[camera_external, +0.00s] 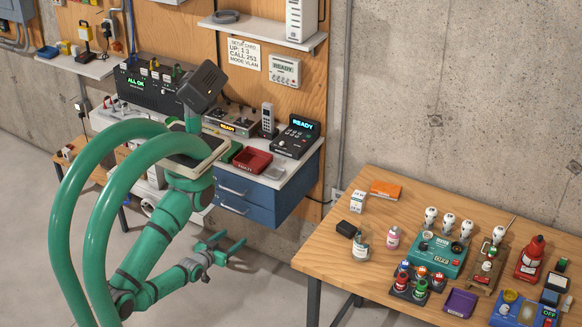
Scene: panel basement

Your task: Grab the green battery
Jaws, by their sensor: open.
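A small green cylinder (420,288), which looks like the green battery, stands upright in a dark holder (410,297) on the wooden table at the right. Several similar cylinders with red, blue and orange colours stand close around it, at its left and behind it. My gripper (233,241) is open and empty. It is in the air left of the table, well away from the green cylinder, with its fingers pointing right. Fine markings on the cylinder are too small to read.
The wooden table (335,241) also bears a teal device (437,256) with white bulbs just behind the holder, a purple tray (460,302) to its right, and a glass jar (361,248) and pink bottle (393,238) to its left. A blue drawer cabinet (268,207) hangs behind my gripper.

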